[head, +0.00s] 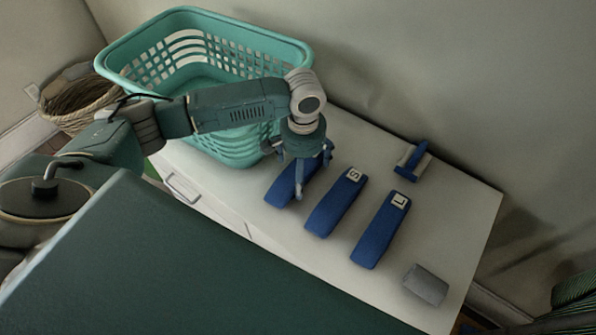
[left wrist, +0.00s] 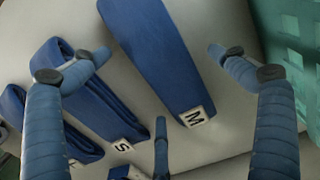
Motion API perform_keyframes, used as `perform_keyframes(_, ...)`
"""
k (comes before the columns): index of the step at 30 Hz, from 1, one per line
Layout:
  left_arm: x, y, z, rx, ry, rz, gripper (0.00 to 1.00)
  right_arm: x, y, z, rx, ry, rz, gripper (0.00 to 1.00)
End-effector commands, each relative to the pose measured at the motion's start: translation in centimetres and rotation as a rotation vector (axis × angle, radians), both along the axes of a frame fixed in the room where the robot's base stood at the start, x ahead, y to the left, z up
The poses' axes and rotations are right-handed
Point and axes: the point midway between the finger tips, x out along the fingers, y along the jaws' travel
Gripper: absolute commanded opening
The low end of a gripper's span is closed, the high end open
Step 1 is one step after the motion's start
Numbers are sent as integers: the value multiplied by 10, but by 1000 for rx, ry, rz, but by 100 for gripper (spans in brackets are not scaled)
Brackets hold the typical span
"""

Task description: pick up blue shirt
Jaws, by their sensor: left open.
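Three folded blue shirts lie side by side on the white cabinet top. The leftmost shirt (head: 285,188) is partly hidden by my left gripper (head: 299,170) in the head view. In the left wrist view this shirt (left wrist: 150,45) carries an M tag. The middle shirt (head: 335,205) has an S tag and also shows in the left wrist view (left wrist: 88,105). The right shirt (head: 377,235) has an L tag. My left gripper is open above the M shirt, its fingers spread around it in the left wrist view (left wrist: 160,75); contact cannot be told. My right gripper is not seen.
A teal laundry basket (head: 215,20) stands behind and left of the shirts, close to my left arm. A small blue-and-grey object (head: 411,162) and a grey block (head: 426,285) sit on the cabinet top (head: 450,210). A wicker basket (head: 78,105) is at far left.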

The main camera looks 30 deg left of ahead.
Motion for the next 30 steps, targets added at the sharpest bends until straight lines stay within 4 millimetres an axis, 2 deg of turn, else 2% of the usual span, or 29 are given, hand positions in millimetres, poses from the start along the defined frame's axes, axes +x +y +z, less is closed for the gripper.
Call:
perform_keyframes(2,0,0,0,0,0,0,97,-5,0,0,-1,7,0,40)
perform_keyframes(10,0,0,0,0,0,0,45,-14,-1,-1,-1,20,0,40)
perform_keyframes(22,1,0,7,-1,-2,0,43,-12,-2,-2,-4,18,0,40)
perform_keyframes(26,2,-1,21,-2,-4,-1,43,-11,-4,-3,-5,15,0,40)
perform_keyframes(30,2,-1,49,-2,-7,-1,43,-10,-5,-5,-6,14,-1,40)
